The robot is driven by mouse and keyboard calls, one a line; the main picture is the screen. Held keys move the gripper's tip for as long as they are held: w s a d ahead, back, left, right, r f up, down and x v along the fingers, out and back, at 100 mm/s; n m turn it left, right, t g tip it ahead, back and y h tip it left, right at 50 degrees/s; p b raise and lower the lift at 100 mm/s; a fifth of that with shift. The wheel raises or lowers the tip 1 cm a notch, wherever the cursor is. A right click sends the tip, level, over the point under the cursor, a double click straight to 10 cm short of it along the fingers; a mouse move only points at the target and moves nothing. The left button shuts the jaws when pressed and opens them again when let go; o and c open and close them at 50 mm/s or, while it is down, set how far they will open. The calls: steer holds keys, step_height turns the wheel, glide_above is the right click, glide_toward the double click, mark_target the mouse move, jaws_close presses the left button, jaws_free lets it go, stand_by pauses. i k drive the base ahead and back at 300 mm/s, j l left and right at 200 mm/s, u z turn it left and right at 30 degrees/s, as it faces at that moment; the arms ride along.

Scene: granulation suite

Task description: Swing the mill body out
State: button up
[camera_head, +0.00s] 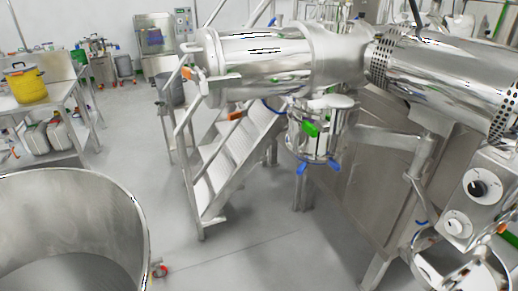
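A steel mill-like unit (322,148) hangs below the polished horizontal machinery right of centre. It has a round flanged top, a green part (311,128) and blue handles (305,168) at its lower rim. I cannot tell for certain that it is the mill body, or whether it is latched. A large polished horizontal cylinder (262,62) runs above it, with an orange-tipped part (187,73) near its left end. A second steel cylinder (445,75) with perforated bands is at the upper right. I see no gripper in this view.
Metal steps (225,160) with rails stand left of the unit. A large open steel bin (75,225) fills the lower left. A control box (480,190) with knobs is at the right. A yellow container (26,84) sits on a bench. The floor between bin and steps is clear.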

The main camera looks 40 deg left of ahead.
mark_target(326, 147)
steer(key=u, duration=1.25)
steer(key=i+z, duration=0.2)
steer(key=i, duration=0.35)
steer(key=i+j+z, duration=0.2)
steer(key=i, duration=0.35)
